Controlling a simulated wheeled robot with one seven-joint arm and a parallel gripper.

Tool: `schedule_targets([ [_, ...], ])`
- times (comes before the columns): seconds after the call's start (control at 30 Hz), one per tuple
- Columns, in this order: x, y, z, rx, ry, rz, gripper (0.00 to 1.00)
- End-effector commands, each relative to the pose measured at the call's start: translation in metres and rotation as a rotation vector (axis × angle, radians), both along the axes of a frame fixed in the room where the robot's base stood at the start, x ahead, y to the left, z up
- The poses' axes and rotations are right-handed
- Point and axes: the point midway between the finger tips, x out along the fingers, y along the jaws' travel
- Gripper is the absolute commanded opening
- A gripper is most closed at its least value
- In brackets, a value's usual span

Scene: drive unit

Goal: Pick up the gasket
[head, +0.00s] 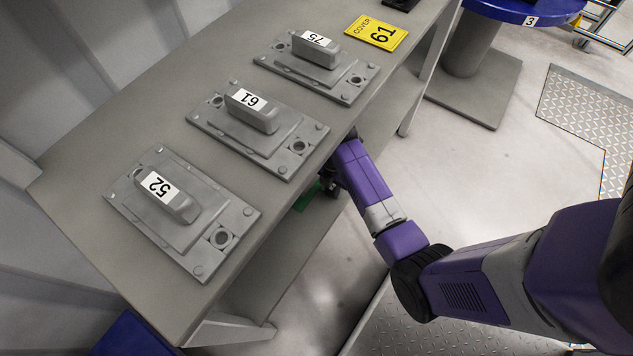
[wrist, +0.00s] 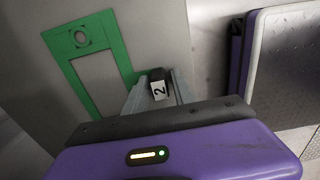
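A flat green frame, which looks like the gasket (wrist: 112,50), lies on a grey surface in the wrist view. It has a rectangular opening and a tab with a round hole. Its lower right part is hidden. A bit of green (head: 306,198) shows below the table edge in the head view. My gripper (wrist: 158,88) is close to the frame's right side; a dark block with a white label "2" and grey pieces show there. I cannot tell whether it touches the frame or how its fingers stand. In the head view the table edge partly hides my gripper.
The grey table (head: 75,145) carries grey covers labelled 52 (head: 165,195), 61 (head: 252,110) and 75 (head: 316,50), plus a yellow sign (head: 377,33). A lower shelf (head: 300,240) lies beneath. A blue round stand (head: 510,8) is at the upper right. Floor right of the table is open.

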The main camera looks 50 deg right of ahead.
Motion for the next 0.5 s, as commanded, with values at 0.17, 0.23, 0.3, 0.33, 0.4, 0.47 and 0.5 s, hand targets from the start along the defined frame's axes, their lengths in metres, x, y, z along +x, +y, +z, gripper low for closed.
schedule_targets([
  [0.17, 0.0001, 0.0000, 0.0004, 0.000, 0.000, 0.000, 0.00],
  [0.23, 0.0001, -0.0001, 0.0004, 0.000, 0.000, 0.000, 0.00],
  [0.3, 0.0003, -0.0001, 0.0006, 0.000, -0.001, 0.000, 0.00],
  [0.33, 0.0003, -0.0001, 0.0006, 0.000, -0.001, 0.000, 0.00],
  [0.4, 0.0003, -0.0001, 0.0007, 0.000, -0.001, 0.000, 0.00],
  [0.47, 0.0003, -0.0001, 0.0007, 0.000, -0.001, 0.000, 0.00],
  [0.5, 0.0004, -0.0002, 0.0010, 0.000, -0.001, 0.000, 0.00],
])
